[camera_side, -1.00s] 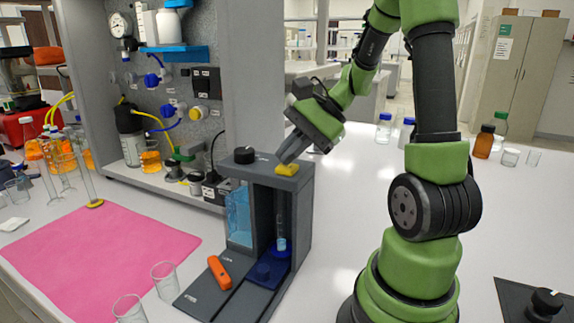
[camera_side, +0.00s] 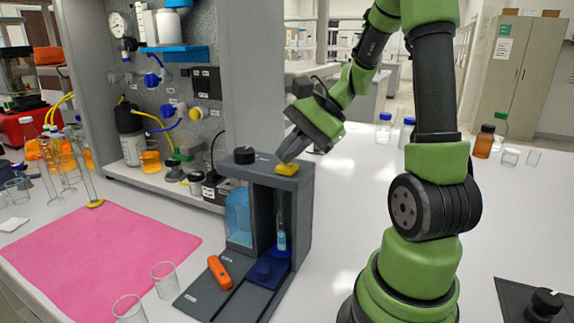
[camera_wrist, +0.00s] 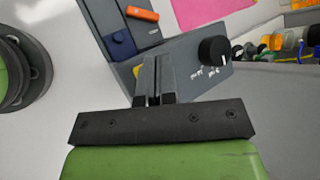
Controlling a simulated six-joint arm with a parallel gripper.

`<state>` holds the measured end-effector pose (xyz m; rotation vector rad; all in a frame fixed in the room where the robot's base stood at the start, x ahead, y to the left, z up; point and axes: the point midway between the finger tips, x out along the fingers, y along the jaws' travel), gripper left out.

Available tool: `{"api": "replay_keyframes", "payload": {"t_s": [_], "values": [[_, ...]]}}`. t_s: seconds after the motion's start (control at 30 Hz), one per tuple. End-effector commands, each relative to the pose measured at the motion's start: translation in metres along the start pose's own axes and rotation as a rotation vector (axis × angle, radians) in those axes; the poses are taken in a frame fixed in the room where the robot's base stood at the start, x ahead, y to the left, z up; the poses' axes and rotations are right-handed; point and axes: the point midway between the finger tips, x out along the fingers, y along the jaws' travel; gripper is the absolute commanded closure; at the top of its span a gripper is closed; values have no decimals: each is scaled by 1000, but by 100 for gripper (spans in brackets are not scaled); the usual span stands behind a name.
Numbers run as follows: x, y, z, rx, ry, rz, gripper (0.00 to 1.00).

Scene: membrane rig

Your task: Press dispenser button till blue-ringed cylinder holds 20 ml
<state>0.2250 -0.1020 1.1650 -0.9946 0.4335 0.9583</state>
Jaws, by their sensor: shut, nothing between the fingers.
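The grey dispenser (camera_side: 238,171) stands on the bench with a black knob (camera_side: 244,155) on its top left. Its yellow button (camera_side: 287,169) is on the top right. My gripper (camera_side: 283,160) is shut with its fingertips at the button, seemingly touching it. In the wrist view the closed fingers (camera_wrist: 152,98) cover most of the button (camera_wrist: 137,71). The blue-ringed cylinder (camera_side: 281,240) stands upright in the right bay under the button, with light blue liquid in its lower part. Its graduations are too small to read. A tank of blue liquid (camera_side: 239,215) fills the left bay.
An orange object (camera_side: 219,272) lies on the dispenser's base plate. Two empty glass beakers stand front left, one of them here (camera_side: 165,279), by a pink mat (camera_side: 100,250). A panel rig (camera_side: 255,80) rises behind.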

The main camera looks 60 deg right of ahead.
Motion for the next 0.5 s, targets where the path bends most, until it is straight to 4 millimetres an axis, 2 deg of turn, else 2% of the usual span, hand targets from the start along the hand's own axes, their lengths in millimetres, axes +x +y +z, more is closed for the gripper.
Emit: {"api": "replay_keyframes", "payload": {"t_s": [0.2,0.5], "values": [[-8,-6,6,0,1,0,100],[-9,-6,6,0,1,0,100]]}}
